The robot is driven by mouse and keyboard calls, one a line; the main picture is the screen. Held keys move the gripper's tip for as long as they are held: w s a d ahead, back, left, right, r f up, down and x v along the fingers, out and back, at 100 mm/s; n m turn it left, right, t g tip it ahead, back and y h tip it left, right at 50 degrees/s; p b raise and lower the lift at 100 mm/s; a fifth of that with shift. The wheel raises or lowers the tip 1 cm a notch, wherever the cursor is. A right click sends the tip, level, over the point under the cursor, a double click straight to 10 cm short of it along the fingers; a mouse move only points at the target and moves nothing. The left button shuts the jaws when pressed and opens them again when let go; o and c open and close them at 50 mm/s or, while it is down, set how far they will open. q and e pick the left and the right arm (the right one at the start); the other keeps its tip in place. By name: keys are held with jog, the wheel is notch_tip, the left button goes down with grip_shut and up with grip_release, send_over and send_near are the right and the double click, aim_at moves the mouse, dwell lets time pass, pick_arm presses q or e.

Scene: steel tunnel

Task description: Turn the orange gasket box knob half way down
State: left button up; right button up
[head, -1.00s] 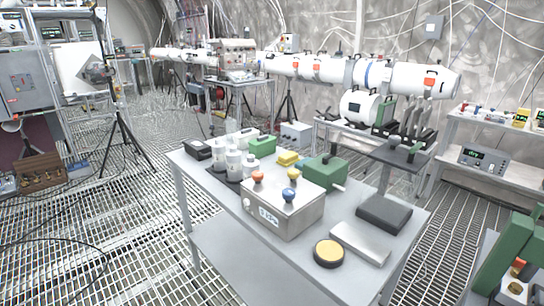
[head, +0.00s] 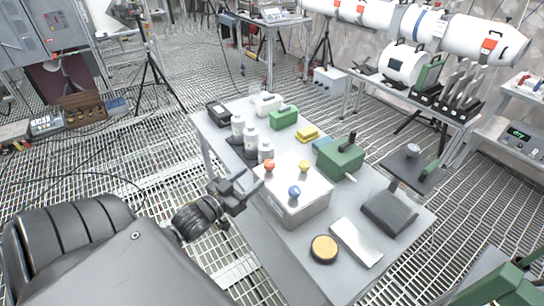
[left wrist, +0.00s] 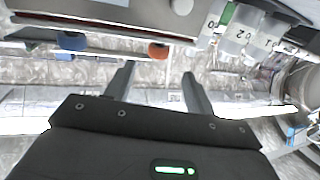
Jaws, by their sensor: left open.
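The gasket box (head: 309,207) is a light metal box on the grey table, with three knobs on top. The orange knob (head: 269,166) is at its left corner, the blue knob (head: 294,191) at the front and the yellow knob (head: 304,166) at the back. My left gripper (head: 240,187) is open and empty, left of the box and apart from it. The left wrist view, which looks upside down, shows the orange knob (left wrist: 157,50) beyond the gap between the open fingers (left wrist: 158,72), and the blue knob (left wrist: 71,41). My right gripper is not in view.
White bottles (head: 250,137) stand behind the box on the left. The table's left edge runs beneath my gripper.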

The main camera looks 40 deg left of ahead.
aim_at(273, 161)
pick_arm(q)
jog(key=w, duration=0.3)
jog(key=w+p, duration=0.1)
jog(key=w, duration=0.3)
jog(key=w+d, duration=0.1)
jog(key=w, duration=0.2)
jog(key=shift+w+p, duration=0.4)
jog(key=shift+a, duration=0.1)
jog(key=c, duration=0.9)
jog(key=shift+a, duration=0.1)
jog(key=shift+c, duration=0.4)
jog(key=shift+r, duration=0.1)
jog(key=shift+m+h, duration=0.3)
